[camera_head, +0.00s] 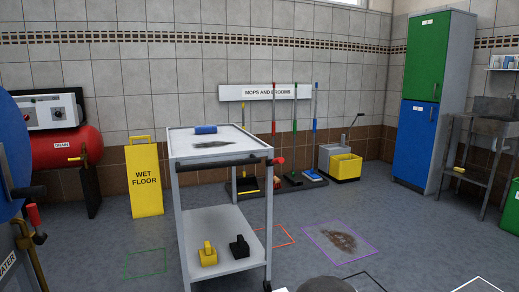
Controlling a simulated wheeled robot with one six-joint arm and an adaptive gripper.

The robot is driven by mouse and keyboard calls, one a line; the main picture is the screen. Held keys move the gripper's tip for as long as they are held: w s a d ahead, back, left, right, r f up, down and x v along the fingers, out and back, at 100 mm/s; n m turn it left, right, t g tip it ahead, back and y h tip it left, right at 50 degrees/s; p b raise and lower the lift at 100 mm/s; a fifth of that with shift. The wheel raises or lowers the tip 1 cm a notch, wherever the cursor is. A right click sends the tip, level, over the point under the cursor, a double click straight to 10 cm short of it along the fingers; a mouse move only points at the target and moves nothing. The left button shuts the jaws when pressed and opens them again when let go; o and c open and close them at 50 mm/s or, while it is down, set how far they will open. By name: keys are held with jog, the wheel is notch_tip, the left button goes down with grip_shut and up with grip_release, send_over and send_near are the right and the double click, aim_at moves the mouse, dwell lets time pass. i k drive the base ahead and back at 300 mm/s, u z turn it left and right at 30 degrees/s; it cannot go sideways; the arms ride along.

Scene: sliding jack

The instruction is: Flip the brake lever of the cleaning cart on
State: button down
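The cleaning cart (222,222) stands left of the middle, a grey two-shelf trolley with a black push bar (215,164) along its near top edge. A small lever with a red knob (279,160), apparently the brake lever, sticks out to the right at the cart's near right top corner. I cannot tell its on or off position. My gripper is not in view.
A blue roll (205,129) lies on the cart top; yellow (207,254) and black (240,246) weight-like blocks sit on its lower shelf. A yellow wet-floor sign (145,180) stands behind left. Floor right of the cart is open, with a stain (341,241) inside a purple outline.

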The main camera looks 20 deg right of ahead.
aim_at(269, 163)
jog(key=z, duration=0.4)
jog(key=i, duration=0.9)
jog(key=z, duration=0.65)
